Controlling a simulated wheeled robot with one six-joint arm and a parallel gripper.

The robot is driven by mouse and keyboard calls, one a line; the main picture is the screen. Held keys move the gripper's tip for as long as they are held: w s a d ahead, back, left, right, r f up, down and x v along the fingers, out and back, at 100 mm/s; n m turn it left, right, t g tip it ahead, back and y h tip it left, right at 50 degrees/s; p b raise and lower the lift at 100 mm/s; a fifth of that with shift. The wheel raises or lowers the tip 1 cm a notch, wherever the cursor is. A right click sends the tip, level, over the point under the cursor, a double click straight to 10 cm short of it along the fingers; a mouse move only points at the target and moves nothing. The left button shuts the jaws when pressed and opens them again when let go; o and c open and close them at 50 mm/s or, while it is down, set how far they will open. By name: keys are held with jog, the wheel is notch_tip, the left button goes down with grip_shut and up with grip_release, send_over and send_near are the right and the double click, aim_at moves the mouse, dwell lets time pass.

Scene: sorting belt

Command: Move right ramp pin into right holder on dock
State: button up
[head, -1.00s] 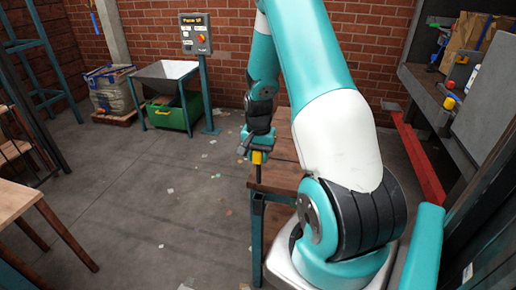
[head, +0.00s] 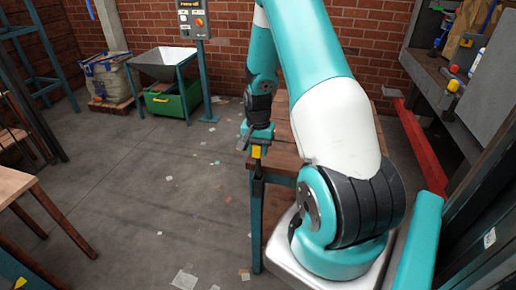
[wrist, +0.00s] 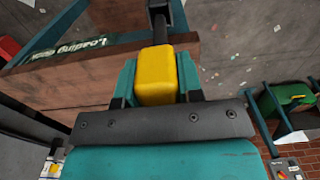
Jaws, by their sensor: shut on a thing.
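My gripper (wrist: 157,84) is shut on the yellow block-shaped grip of a pin (wrist: 157,70). A dark rod runs from the grip to a wider black piece at the top edge of the wrist view. In the head view the yellow grip (head: 257,152) shows small at the near left corner of a wooden table, with a dark part below it. I cannot tell whether the pin is free or seated in something. I cannot make out the right holder.
The wooden table (head: 284,150) stands beside my arm. A grey hopper (head: 165,62) over a green bin (head: 173,102) and a control box (head: 193,20) stand at the back. Another wooden table (head: 25,185) is at left. A red rail (head: 420,145) lies right. The middle floor is open.

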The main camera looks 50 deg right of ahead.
aim_at(258, 168)
jog(key=shift+f, duration=0.15)
dwell(0.8)
jog(key=shift+f+b, duration=3.1)
jog(key=shift+f, duration=0.95)
jog(key=o, duration=1.2)
jog(key=shift+c, duration=0.2)
jog(key=shift+r, duration=0.2)
notch_tip(258, 168, up, 17)
jog(key=shift+s+r+b, duration=0.1)
jog(key=shift+b, duration=1.1)
jog(key=shift+a, duration=0.1)
